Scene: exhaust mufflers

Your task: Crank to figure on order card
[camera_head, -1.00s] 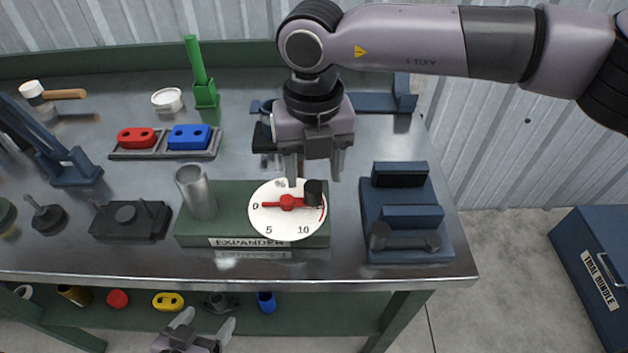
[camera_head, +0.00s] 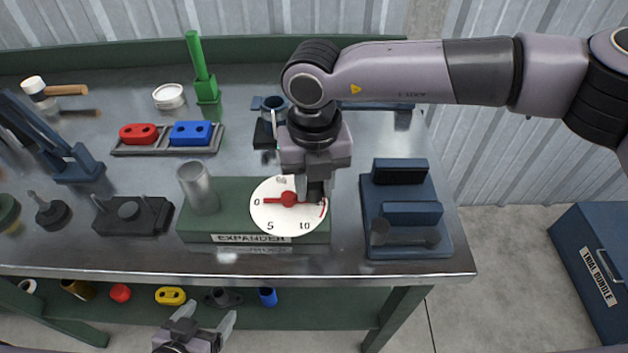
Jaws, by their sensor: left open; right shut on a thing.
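The expander (camera_head: 240,217) is a green block on the bench with a label on its front and a metal cylinder (camera_head: 203,188) on its left. Its white dial (camera_head: 272,214) shows 0, 5 and 10, and the red pointer (camera_head: 277,200) points left at 0. My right gripper (camera_head: 316,193) is over the dial's right side, shut on the dark crank knob, which it mostly hides. My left gripper (camera_head: 205,325) is open and empty, low in front of the bench. I do not see an order card.
A blue fixture (camera_head: 408,248) stands right of the expander. A tray with red (camera_head: 139,133) and blue (camera_head: 190,133) blocks lies behind it, near a green post (camera_head: 200,70). A trial bundle box (camera_head: 598,275) stands on the floor at right.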

